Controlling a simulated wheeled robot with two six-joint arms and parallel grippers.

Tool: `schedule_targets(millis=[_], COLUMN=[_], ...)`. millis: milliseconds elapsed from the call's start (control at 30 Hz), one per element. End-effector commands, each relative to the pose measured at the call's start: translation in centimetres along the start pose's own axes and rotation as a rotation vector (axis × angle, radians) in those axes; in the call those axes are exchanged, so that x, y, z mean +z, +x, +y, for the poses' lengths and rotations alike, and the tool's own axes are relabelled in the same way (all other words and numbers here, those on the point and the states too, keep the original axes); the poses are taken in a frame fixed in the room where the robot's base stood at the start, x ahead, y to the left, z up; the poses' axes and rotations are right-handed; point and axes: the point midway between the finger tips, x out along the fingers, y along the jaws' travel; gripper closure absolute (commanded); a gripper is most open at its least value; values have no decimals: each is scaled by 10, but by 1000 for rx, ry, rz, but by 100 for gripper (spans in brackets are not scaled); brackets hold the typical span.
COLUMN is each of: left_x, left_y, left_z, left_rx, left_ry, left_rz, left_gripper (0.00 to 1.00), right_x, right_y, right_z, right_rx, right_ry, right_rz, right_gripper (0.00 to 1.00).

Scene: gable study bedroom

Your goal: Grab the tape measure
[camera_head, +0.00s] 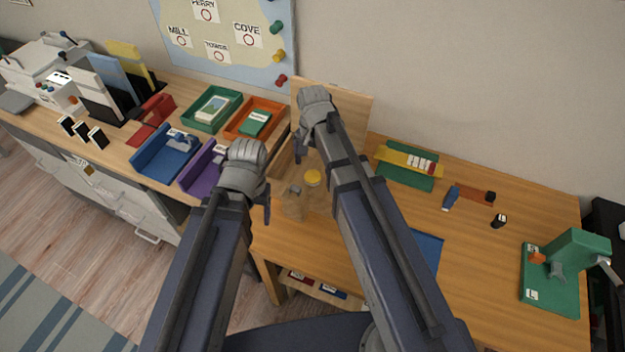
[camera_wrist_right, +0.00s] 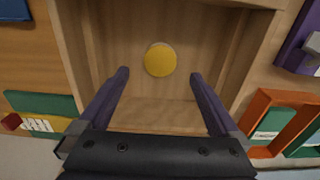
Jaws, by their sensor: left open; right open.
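A round yellow thing (camera_head: 313,178), which looks like the tape measure, lies in an open wooden box between my arms. In the right wrist view the yellow disc (camera_wrist_right: 160,60) sits on the box floor (camera_wrist_right: 130,35), apart from the walls. My right gripper (camera_wrist_right: 160,77) is open and empty; its fingers point into the box, on either side of the disc in the picture. In the head view the right gripper (camera_head: 298,148) is partly hidden by its own arm. My left gripper (camera_head: 267,203) is open, left of the box.
The box's raised lid (camera_head: 355,105) stands at the back. Left are a purple tray (camera_head: 205,165), an orange tray (camera_head: 250,110) and a green tray (camera_head: 205,95). A translucent brownish thing (camera_head: 293,205) is near the box. A green stand (camera_head: 550,285) is at right.

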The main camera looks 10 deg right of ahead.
Motion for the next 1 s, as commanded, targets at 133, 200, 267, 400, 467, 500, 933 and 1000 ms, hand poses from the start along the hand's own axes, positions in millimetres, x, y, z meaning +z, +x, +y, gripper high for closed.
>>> schedule_targets(millis=[133, 200, 267, 400, 467, 500, 933, 1000], left_x=[0, -1, -1, -2, -3, -3, -3, -3], left_y=[5, 12, 18, 37, 44, 48, 50, 50], left_z=[0, 1, 2, 4, 4, 4, 5, 5], left_rx=[0, 0, 0, 0, 0, 0, 0, 0], left_ry=[0, 0, 0, 0, 0, 0, 0, 0], left_rz=[0, 0, 0, 0, 0, 0, 0, 0], left_gripper=[29, 29, 29, 29, 29, 29, 29, 29], right_x=[0, 1, 1, 3, 2, 2, 2, 2], right_y=[5, 12, 19, 37, 44, 48, 51, 51], right_z=[0, 0, 0, 0, 0, 0, 0, 0], right_rx=[0, 0, 0, 0, 0, 0, 0, 0], right_ry=[0, 0, 0, 0, 0, 0, 0, 0], right_rz=[0, 0, 0, 0, 0, 0, 0, 0], right_gripper=[2, 2, 2, 2, 2, 2, 12, 19])
